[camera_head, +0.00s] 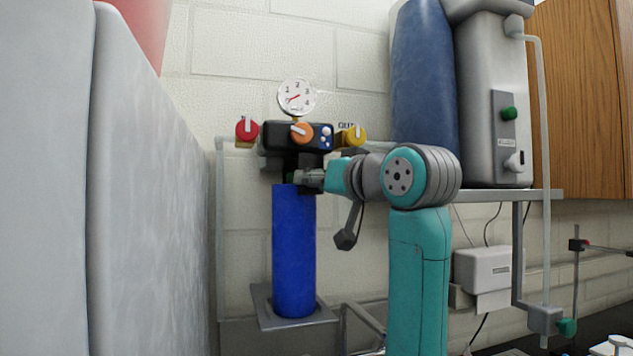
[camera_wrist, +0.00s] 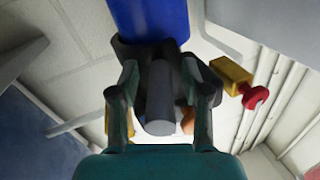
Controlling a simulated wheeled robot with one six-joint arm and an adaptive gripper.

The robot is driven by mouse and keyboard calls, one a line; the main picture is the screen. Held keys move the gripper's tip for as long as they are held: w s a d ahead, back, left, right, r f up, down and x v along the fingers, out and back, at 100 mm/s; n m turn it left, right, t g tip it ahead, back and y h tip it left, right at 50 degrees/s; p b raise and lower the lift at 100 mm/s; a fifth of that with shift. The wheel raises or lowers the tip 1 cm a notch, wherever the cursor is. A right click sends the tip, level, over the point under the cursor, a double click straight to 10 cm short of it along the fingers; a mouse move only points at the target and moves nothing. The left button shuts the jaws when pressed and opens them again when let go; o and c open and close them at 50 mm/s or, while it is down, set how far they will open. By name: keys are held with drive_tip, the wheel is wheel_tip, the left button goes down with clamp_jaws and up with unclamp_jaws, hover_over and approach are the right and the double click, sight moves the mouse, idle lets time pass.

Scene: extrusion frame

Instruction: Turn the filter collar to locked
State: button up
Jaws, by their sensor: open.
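The filter is an upright blue cylinder (camera_head: 293,250) hanging under a black valve head (camera_head: 285,134). It also shows at the top of the wrist view (camera_wrist: 150,18). A dark collar (camera_wrist: 125,47) sits at the blue cylinder's end, with a grey stub (camera_wrist: 160,95) pointing toward the wrist camera. My gripper (camera_head: 300,180) reaches in from the right at collar height and hides much of the collar in the head view. In the wrist view my gripper (camera_wrist: 162,82) is open, one finger on each side of the stub. I cannot tell whether the fingers touch it.
A round gauge (camera_head: 296,96) tops the valve head. A grey bracket (camera_head: 294,312) is below the cylinder. A blue tank (camera_head: 423,75) and grey unit (camera_head: 490,70) stand right.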

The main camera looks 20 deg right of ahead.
clamp_jaws()
drive_tip(key=shift+a, duration=0.15)
drive_tip(key=shift+s+a+m+t+h, duration=0.1)
drive_tip(key=shift+a+m+h, duration=0.35)
drive_tip(key=shift+h, duration=0.45)
drive_tip(key=shift+a+m+t+h, duration=0.1)
drive_tip(key=shift+a+m+h, duration=0.15)
drive_tip(key=shift+m+h, duration=0.55)
drive_tip(key=shift+s+a+m+t+h, duration=0.1)
drive_tip(key=shift+a+m+h, duration=0.3)
drive_tip(key=shift+h, duration=0.6)
unclamp_jaws()
drive_tip(key=shift+w, duration=0.1)
